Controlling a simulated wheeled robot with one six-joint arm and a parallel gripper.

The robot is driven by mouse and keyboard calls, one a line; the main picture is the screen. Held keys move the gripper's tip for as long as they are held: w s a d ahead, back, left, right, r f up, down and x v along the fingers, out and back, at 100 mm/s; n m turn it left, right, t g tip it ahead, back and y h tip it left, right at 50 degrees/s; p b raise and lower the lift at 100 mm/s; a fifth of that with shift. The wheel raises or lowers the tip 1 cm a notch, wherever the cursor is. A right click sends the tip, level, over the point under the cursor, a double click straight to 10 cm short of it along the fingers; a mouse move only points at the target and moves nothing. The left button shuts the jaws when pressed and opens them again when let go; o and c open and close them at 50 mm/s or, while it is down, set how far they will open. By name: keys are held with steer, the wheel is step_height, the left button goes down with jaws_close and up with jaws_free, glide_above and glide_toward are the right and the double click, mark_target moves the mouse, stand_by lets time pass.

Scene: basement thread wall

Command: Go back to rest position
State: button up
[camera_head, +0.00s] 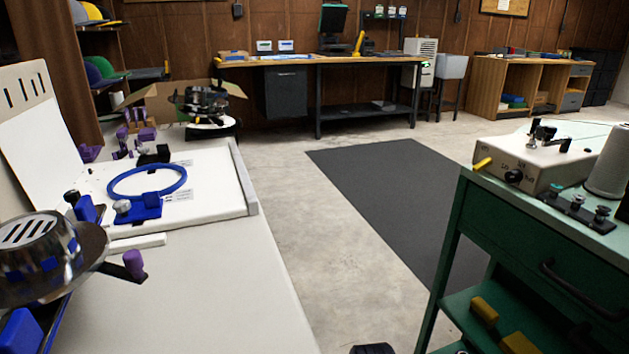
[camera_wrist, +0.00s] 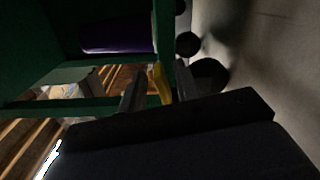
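My gripper (camera_wrist: 160,85) shows in the dark wrist view as two grey fingers with a gap between them. It looks open. A yellow piece (camera_wrist: 161,84) shows in the gap, with dark space on its left side; it seems to lie beyond the fingers rather than in their hold. My gripper cannot be made out in the head view.
A green cart (camera_head: 466,215) stands close on the right, with a beige box (camera_head: 530,160) on top and yellow blocks (camera_head: 484,311) on its lower shelf. A white table (camera_head: 215,300) fills the left. Concrete floor and a dark mat (camera_head: 385,185) lie clear between them.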

steer(key=p+v, duration=0.2)
steer(key=v, duration=0.8)
steer(key=b+x, duration=0.2)
steer(key=x, duration=0.8)
steer(key=shift+d+f, duration=0.1)
steer(key=shift+s+f+m, duration=0.15)
steer(key=shift+f+m, duration=0.2)
steer(key=shift+m, duration=0.85)
steer(key=shift+r, duration=0.15)
